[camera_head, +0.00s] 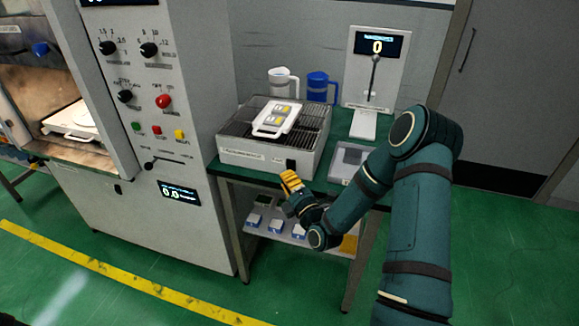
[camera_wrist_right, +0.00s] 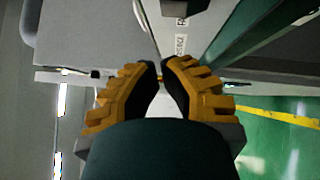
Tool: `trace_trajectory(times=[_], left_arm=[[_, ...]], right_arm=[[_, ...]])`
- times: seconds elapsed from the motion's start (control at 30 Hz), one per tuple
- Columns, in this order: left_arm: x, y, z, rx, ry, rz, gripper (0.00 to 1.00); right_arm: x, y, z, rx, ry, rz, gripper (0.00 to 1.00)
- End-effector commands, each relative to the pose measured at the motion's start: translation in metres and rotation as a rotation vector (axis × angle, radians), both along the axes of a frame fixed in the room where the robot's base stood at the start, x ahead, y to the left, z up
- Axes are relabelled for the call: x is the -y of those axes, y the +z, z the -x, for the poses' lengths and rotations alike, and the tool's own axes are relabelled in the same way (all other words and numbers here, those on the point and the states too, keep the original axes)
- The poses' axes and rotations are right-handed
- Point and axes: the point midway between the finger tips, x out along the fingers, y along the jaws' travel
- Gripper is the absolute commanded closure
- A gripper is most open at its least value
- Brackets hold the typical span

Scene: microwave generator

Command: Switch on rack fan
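The rack fan is a light grey box (camera_head: 250,157) with a dark wire-grille top, standing on the green table. A black rocker switch (camera_head: 291,166) is on the right part of its front face. Which way the switch is tipped is too small to tell. My right gripper (camera_head: 291,179), with orange ribbed fingers, is just below and in front of the switch. In the right wrist view its fingertips (camera_wrist_right: 161,64) are almost together with nothing between them. A printed label (camera_wrist_right: 181,43) on the box's front shows just beyond them. My left gripper is not in view.
A white tray-like part (camera_head: 277,118) with yellow pieces lies on the grille. Two jugs, white (camera_head: 282,83) and blue (camera_head: 320,87), stand behind. A display stand (camera_head: 376,65) is at the table's back right. A large grey cabinet (camera_head: 185,90) with knobs stands close at left.

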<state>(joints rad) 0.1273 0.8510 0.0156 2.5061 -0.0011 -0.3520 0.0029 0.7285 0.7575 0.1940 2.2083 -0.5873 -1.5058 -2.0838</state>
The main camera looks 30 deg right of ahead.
Motion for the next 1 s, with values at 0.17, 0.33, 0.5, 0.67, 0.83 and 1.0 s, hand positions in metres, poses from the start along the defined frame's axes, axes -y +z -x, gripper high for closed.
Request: trace_trajectory(times=[0.17, 0.33, 0.5, 0.67, 0.83, 1.0], left_arm=[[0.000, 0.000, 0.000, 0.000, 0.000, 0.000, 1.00], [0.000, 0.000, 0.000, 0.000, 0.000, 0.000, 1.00], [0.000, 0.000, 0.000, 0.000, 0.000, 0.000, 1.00], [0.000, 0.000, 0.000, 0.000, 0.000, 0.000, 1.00], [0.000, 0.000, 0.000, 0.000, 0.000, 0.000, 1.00], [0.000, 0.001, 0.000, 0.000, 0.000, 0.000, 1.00]], right_arm=[[0.015, 0.006, -0.024, 0.002, -0.004, 0.001, 1.00], [0.026, 0.009, -0.035, 0.000, 0.000, 0.000, 1.00], [0.031, 0.010, -0.038, -0.001, 0.000, -0.001, 1.00], [0.031, 0.010, -0.038, -0.001, 0.000, -0.001, 1.00], [0.031, 0.011, -0.039, -0.004, 0.001, -0.004, 1.00], [0.037, 0.018, -0.045, -0.063, 0.004, -0.071, 1.00]])
